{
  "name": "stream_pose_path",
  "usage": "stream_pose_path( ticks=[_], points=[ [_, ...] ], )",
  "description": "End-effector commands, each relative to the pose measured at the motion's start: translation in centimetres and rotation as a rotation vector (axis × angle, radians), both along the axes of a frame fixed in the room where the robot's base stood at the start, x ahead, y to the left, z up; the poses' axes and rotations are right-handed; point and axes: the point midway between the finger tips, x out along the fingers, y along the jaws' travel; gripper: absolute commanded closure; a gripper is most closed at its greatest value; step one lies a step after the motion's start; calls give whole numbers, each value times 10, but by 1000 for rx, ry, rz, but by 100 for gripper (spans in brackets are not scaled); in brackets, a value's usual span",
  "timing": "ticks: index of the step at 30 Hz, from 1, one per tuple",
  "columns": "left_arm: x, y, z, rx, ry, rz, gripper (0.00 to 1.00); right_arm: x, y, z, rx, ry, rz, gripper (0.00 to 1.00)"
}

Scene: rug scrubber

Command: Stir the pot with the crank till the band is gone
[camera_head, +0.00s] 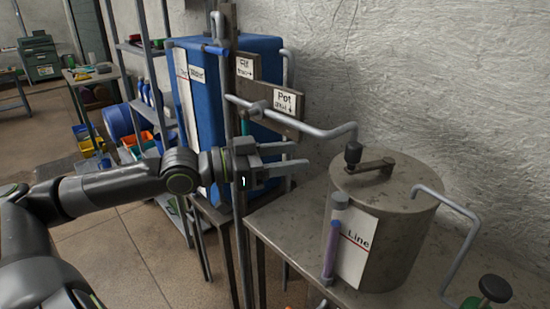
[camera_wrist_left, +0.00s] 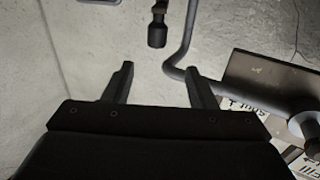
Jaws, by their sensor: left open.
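The pot (camera_head: 400,235) is a grey metal cylinder with a lid, standing on a bench. The crank (camera_head: 374,166) lies across its lid, with an upright dark knob (camera_head: 353,153) at its left end. In the left wrist view, a dark knob (camera_wrist_left: 157,34) shows beyond the open fingers (camera_wrist_left: 158,70). My right gripper is not in view.
A grey pipe (camera_head: 300,125) runs from the post to above the crank knob, close over my gripper. A blue tank (camera_head: 258,60) stands behind. Another bent pipe (camera_head: 467,235) and a green-and-black knob (camera_head: 494,289) are right of the pot.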

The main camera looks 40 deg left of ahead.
Motion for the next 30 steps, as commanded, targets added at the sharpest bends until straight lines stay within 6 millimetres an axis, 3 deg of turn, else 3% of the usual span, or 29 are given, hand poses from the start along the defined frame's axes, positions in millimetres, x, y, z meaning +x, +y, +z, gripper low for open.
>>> stream_pose_path(
  ticks=[9,26,30],
  points=[
    [-13,12,0,7,3,3,49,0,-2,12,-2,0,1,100],
    [-19,14,1,1,1,-7,49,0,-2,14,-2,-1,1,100],
    [-18,15,2,27,-22,-4,66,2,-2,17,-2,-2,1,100]
  ],
)
